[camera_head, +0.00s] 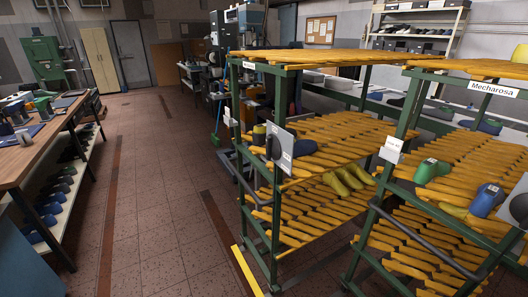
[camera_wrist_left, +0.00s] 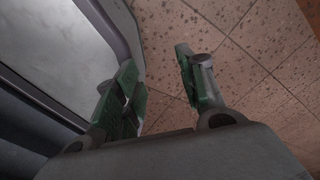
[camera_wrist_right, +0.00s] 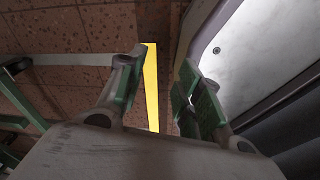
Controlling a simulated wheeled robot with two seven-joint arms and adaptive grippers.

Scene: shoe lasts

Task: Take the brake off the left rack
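The left rack (camera_head: 278,210) stands in the middle of the head view, a green metal frame with sloping orange slatted shelves. A grey plate with a dark round part (camera_head: 283,148) is on its near side, and a dark push bar (camera_head: 257,196) is lower down. I cannot make out a brake; the rack's foot is small and partly cut off by the lower frame edge. My left gripper (camera_wrist_left: 156,64) is open and empty above the tiled floor. My right gripper (camera_wrist_right: 161,70) is open and empty, with floor and a yellow strip beyond it. Neither gripper shows in the head view.
A second green rack (camera_head: 400,180) stands close on the right, holding green and blue lasts. A yellow floor strip (camera_head: 247,272) lies beside the left rack's foot. A wooden workbench (camera_head: 42,150) is at the left. The tiled aisle (camera_head: 150,190) between is clear.

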